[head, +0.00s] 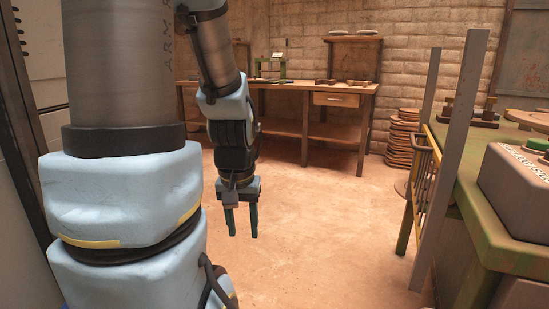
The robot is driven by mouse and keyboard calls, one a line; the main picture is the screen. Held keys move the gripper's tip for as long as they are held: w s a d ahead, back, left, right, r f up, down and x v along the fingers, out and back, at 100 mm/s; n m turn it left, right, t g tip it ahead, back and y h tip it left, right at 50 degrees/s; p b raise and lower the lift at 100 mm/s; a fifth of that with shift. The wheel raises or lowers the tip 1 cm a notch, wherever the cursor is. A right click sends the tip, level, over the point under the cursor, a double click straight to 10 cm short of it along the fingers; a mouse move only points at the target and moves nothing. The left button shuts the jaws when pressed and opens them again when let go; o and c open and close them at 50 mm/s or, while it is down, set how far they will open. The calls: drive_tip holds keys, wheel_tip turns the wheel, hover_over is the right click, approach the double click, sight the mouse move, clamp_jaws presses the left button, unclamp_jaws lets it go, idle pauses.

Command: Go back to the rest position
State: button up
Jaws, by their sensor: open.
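My gripper (242,218) hangs below my arm near the middle of the head view, with its two fingers pointing down. The fingers are apart and nothing is between them. It is over bare floor and touches nothing. My arm's large links fill the left of the view and hide what is behind them.
A wooden workbench (345,88) with a green-framed device (282,66) stands at the back wall. A stack of round plates (403,137) is right of it. A green machine table (500,190) with posts stands at the right. The floor (320,230) between is clear.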

wheel_tip(320, 180, up, 28)
drive_tip(key=p, duration=2.6)
drive_tip(key=shift+f, duration=0.25)
